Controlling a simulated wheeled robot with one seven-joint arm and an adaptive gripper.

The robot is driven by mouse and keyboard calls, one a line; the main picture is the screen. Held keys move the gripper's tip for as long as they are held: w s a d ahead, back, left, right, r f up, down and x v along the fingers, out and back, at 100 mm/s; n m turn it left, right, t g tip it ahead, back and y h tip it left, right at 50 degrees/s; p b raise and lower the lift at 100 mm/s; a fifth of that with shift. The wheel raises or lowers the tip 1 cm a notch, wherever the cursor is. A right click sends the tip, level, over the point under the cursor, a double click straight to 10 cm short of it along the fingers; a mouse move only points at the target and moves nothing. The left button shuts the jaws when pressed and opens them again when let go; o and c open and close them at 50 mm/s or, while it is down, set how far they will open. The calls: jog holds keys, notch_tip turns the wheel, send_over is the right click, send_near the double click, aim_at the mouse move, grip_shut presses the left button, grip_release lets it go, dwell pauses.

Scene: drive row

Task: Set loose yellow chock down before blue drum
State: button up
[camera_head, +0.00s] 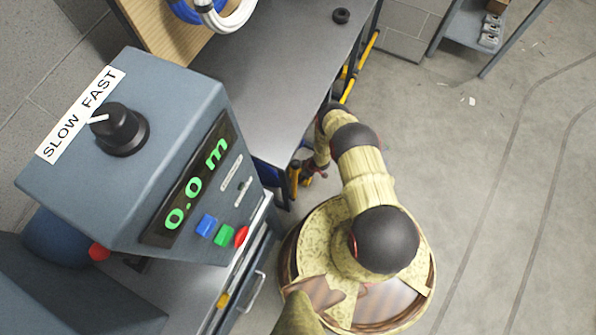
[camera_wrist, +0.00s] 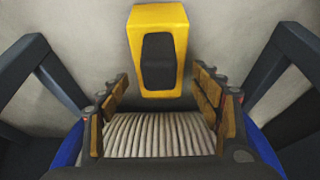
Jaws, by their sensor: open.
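A yellow chock (camera_wrist: 134,50) with a black face shows at the top middle of the wrist view, against the grey floor. My gripper (camera_wrist: 161,84) is open, with one finger on each side and clear gaps between. The chock appears apart from both fingers, just past their tips. Behind the fingers is a drum wound with pale ribbed line (camera_wrist: 160,138); blue parts (camera_wrist: 262,143) show at both sides, partly hidden by my gripper. In the head view my gripper (camera_head: 306,175) is low beside the bench edge, mostly hidden by my arm and the bench; the chock cannot be made out there.
Dark frame legs (camera_wrist: 285,62) stand on both sides in the wrist view. In the head view a grey control box (camera_head: 105,190) reads 0.0 m, and a metal bench (camera_head: 270,80) runs beside my arm. Open floor (camera_head: 500,200) lies to the right.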

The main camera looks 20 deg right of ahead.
jog(key=p+v, duration=0.3)
jog(key=v, duration=0.5)
jog(key=shift+s+r, duration=0.1)
jog(key=shift+r, duration=0.2)
